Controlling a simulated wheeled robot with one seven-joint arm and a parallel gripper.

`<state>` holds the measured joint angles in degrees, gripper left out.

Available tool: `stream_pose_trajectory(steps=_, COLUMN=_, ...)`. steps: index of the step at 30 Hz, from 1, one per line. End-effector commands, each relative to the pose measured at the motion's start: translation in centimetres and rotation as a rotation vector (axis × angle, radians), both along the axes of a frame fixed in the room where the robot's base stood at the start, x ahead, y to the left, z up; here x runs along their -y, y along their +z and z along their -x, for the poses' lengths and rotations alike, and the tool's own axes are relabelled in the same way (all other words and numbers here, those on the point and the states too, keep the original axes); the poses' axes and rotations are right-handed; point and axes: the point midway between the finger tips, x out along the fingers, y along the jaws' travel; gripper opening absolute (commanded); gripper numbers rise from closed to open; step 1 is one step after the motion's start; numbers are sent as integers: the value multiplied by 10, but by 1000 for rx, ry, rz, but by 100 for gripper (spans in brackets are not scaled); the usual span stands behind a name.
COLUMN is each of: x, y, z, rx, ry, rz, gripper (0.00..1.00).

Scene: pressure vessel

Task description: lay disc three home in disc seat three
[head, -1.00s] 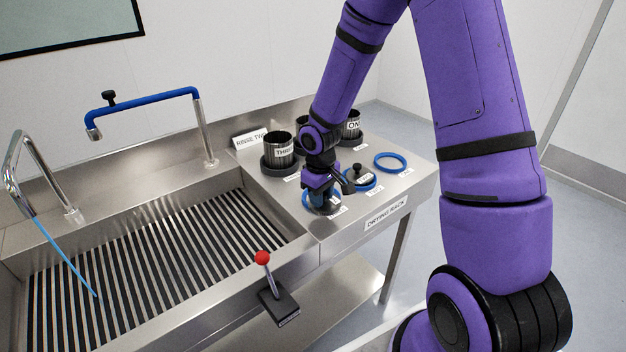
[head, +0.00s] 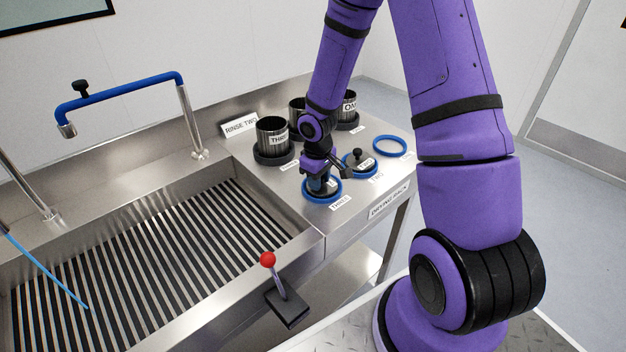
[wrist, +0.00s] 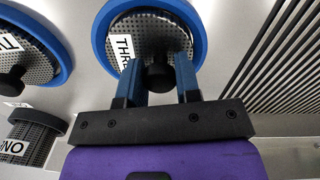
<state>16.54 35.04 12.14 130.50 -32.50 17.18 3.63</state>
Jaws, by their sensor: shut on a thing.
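Disc three (wrist: 149,32) is a round perforated metal disc with a black knob and a white "THREE" label. In the wrist view it lies within the outline of the blue ring of disc seat three (wrist: 199,22). The same blue ring (head: 309,195) shows in the head view, beside a "THREE" label on the drying rack. My gripper (wrist: 160,70) is shut on the black knob from above; it also shows in the head view (head: 318,178). The gripper hides part of the disc and ring there. I cannot tell whether the disc lies fully flat.
Another knobbed disc (head: 358,158) sits in a neighbouring blue ring. A further blue ring (head: 390,146) is empty. Metal canisters stand behind, one labelled "THREE" (head: 272,136). The slatted sink (head: 150,240) is to the left, with a red-knobbed lever (head: 275,275) at its front.

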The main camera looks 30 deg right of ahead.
Motion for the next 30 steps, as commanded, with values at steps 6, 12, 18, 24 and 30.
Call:
stream_pose_trajectory(steps=6, x=1, y=0, z=0, rx=1, ry=-1, rz=1, gripper=0)
stream_pose_trajectory(steps=12, x=0, y=-3, z=0, rx=0, ry=-1, rz=0, gripper=42)
stream_pose_trajectory(steps=18, x=0, y=-3, z=0, rx=0, ry=-1, rz=0, gripper=56)
stream_pose_trajectory(steps=24, x=1, y=0, z=0, rx=1, ry=-1, rz=1, gripper=56)
stream_pose_trajectory(steps=30, x=0, y=22, z=-1, rx=5, ry=-3, rz=0, gripper=56)
